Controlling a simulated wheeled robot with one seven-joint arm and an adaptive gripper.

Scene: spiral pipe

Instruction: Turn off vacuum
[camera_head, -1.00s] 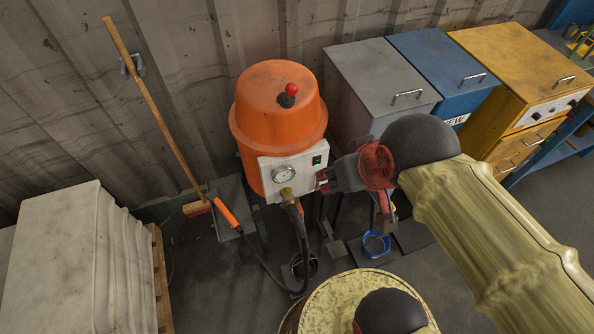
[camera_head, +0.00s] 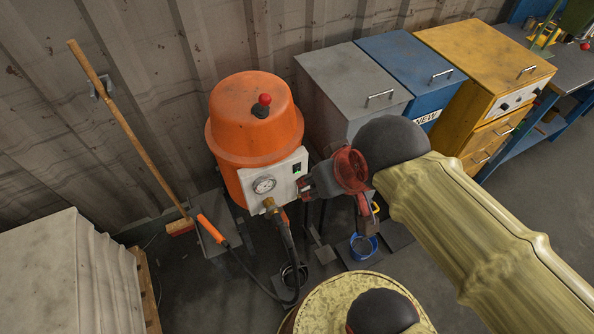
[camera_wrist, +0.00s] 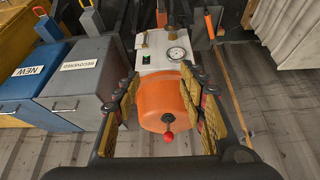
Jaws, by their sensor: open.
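The vacuum is an orange tank (camera_head: 250,135) with a red-knobbed lever (camera_head: 262,102) on its domed lid. Its white control panel (camera_head: 283,185) carries a round gauge (camera_head: 264,184) and a dark switch with a green light (camera_head: 297,168). In the wrist view the picture is inverted, with the panel (camera_wrist: 160,60) and green-lit switch (camera_wrist: 147,58) beyond the orange tank (camera_wrist: 160,105). My gripper (camera_head: 303,187) is at the panel's right edge, just below the switch in the head view. Its open, empty fingers (camera_wrist: 160,82) frame the tank and panel; I cannot tell whether they touch.
A black hose (camera_head: 287,245) hangs from the panel's brass fitting. A broom (camera_head: 120,120) leans on the wall at left. White stacked slabs (camera_head: 70,270) are at lower left. Grey (camera_head: 350,85), blue (camera_head: 412,65) and yellow (camera_head: 485,60) cabinets stand at right.

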